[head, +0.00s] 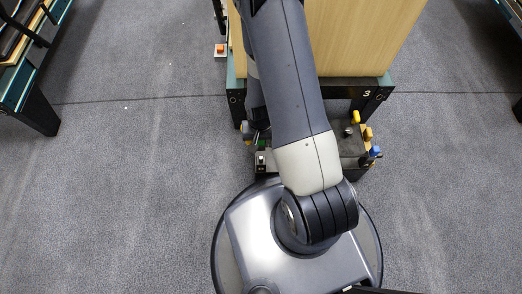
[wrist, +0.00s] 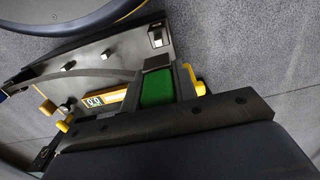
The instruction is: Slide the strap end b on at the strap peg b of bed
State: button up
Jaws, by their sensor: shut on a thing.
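My gripper (wrist: 160,84) is shut on a green block, which I take to be the strap end b (wrist: 157,88). It sits between the two dark fingers in the wrist view. A thin grey strap (wrist: 98,72) curves away to the left from near it. In the head view my arm covers most of the gripper; a bit of green (head: 262,144) shows beside the arm. A small dark block with a light metal top (wrist: 158,37) stands apart, above the green end in the wrist view. I cannot tell which fitting is the strap peg b.
The bed (head: 310,84), marked 3, has a teal and black end frame and a tall wooden panel (head: 350,35). Yellow (head: 355,117), orange (head: 368,134) and blue (head: 376,152) knobs stand to the right of my arm.

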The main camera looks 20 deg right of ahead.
jog(key=shift+s+f+b, duration=0.2)
jog(key=shift+f+b, duration=0.15)
jog(key=shift+f, duration=0.3)
jog(key=shift+f, duration=0.2)
jog(key=b, duration=0.5)
send_over(261, 157)
jog(key=shift+s+f, duration=0.1)
jog(key=shift+f, duration=2.6)
jog(key=shift+f+b, duration=2.05)
jog(key=shift+b, duration=0.25)
jog(key=o, duration=1.1)
notch_tip(261, 157, up, 11)
jog(key=p, duration=0.5)
